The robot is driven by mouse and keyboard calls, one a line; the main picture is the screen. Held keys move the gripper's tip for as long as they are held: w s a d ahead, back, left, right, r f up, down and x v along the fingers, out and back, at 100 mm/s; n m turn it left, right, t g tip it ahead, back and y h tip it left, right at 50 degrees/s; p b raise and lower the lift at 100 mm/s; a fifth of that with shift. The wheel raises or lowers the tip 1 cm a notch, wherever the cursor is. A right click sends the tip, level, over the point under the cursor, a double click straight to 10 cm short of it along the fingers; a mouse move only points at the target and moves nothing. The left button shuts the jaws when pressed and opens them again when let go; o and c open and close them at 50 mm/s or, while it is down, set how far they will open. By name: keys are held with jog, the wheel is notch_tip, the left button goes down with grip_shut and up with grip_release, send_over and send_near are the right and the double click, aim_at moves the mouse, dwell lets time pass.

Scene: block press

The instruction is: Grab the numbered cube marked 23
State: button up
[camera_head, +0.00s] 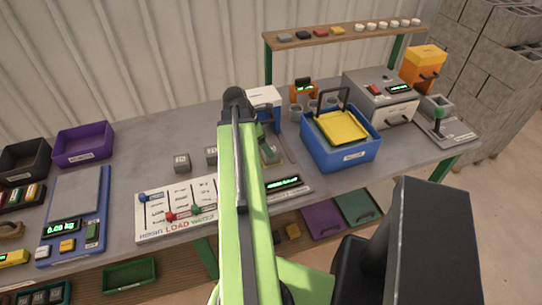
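Two small grey cubes stand on the table left of my green arm. The left cube (182,161) has a pale marking on its front that is too small to read surely. The right cube (211,154) is partly covered by my arm, and its marking is also unreadable. I cannot tell which of them is marked 23. My arm rises through the middle of the view to a dark joint, and my gripper is not discernible, seemingly hidden behind the arm.
A white board (150,231) with coloured pieces lies in front of the cubes. A scale (77,203) and purple bin (84,158) stand left. A blue tub (346,154), grey machine (376,95) and lever press (437,134) stand right. Bare tabletop surrounds the left cube.

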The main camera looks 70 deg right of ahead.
jog(key=b+x, duration=0.4)
jog(key=x, duration=0.1)
jog(key=shift+s+f, duration=0.15)
jog(key=shift+s, duration=0.05)
jog(key=shift+r, duration=0.2)
grip_shut()
